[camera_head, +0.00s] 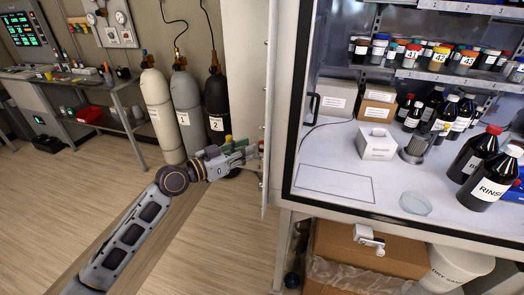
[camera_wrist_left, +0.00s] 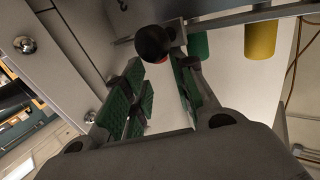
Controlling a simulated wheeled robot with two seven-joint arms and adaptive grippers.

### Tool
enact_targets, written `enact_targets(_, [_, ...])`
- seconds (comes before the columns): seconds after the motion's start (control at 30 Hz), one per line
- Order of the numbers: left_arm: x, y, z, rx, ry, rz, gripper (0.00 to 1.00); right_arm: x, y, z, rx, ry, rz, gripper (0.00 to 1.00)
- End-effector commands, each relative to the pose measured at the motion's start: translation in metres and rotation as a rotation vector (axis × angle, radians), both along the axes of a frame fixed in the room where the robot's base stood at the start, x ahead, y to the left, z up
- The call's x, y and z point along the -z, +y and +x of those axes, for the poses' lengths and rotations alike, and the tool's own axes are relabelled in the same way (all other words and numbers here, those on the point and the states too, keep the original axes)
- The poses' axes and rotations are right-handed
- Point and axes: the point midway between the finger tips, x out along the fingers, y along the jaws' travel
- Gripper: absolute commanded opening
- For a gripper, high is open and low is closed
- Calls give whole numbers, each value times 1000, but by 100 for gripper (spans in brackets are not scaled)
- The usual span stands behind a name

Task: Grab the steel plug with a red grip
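My left gripper (camera_head: 246,154) is beside the edge of the open cabinet door in the head view. In the left wrist view its green-padded fingers (camera_wrist_left: 160,98) stand apart, with a gap between them. Slivers of red (camera_wrist_left: 176,66) show behind a dark round knob (camera_wrist_left: 155,43) near the fingertips. They may be the red grip, but the knob and right finger hide most of it. A green cylinder (camera_wrist_left: 198,46) and a yellow cylinder (camera_wrist_left: 260,39) are to the right. I cannot make out the plug's steel part.
The door (camera_head: 273,110) stands close to the left gripper. Gas cylinders (camera_head: 187,110) stand behind the arm. The cabinet floor (camera_head: 330,165) holds dark bottles (camera_head: 490,180), white boxes and a glass dish (camera_head: 415,204). A cardboard box (camera_head: 395,252) is below. The wooden floor at left is clear.

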Motion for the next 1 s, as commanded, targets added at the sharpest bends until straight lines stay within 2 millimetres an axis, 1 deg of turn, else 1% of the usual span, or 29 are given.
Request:
enact_targets(0.27, [0, -2, 1, 0, 0, 0, 26, 0, 12, 1, 2, -1, 13, 40])
enact_targets(0.57, [0, -6, 5, 0, 1, -2, 26, -1, 9, -1, 2, 2, 10, 40])
enact_targets(0.73, [0, -15, 13, 0, 1, -2, 26, -4, 6, -2, 1, 3, 7, 40])
enact_targets(1.0, [1, -35, 28, 0, 2, -3, 26, -8, 7, -4, 1, 6, 7, 40])
